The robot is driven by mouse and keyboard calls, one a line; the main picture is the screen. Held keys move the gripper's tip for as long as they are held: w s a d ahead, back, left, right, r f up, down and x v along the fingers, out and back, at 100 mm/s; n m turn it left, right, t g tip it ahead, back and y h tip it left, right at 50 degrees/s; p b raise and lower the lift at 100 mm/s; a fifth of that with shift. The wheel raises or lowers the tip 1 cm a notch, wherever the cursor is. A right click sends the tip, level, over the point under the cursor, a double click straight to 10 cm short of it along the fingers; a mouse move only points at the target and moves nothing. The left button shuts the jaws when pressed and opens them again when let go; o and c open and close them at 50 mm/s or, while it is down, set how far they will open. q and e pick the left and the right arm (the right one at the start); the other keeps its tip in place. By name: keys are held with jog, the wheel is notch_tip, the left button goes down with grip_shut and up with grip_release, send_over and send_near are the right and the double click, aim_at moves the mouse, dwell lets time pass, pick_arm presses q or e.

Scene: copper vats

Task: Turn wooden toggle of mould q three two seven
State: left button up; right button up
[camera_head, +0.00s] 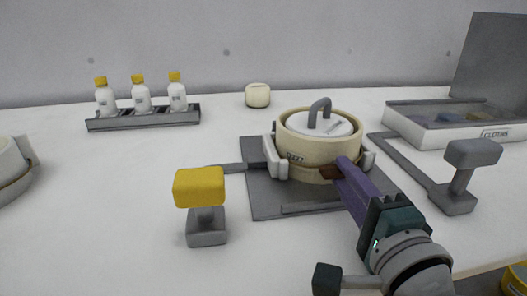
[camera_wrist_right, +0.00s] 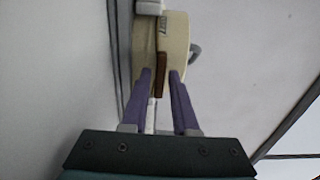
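The mould marked Q327 (camera_head: 305,152) is a round cream pot with a grey lid and hooped handle; it stands on a grey plate. Its brown wooden toggle (camera_head: 330,172) is on the front side, partly hidden by my gripper in the head view. In the right wrist view the toggle (camera_wrist_right: 162,75) is a narrow upright strip on the cream mould (camera_wrist_right: 145,45). My right gripper (camera_wrist_right: 160,75) has its purple fingers apart, with the toggle's lower part between the tips and gaps beside it. It also shows in the head view (camera_head: 342,167). My left gripper is out of view.
A yellow-topped clamp (camera_head: 199,188) stands left of the mould, a grey-topped one (camera_head: 472,154) to the right.

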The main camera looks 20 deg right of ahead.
grip_shut()
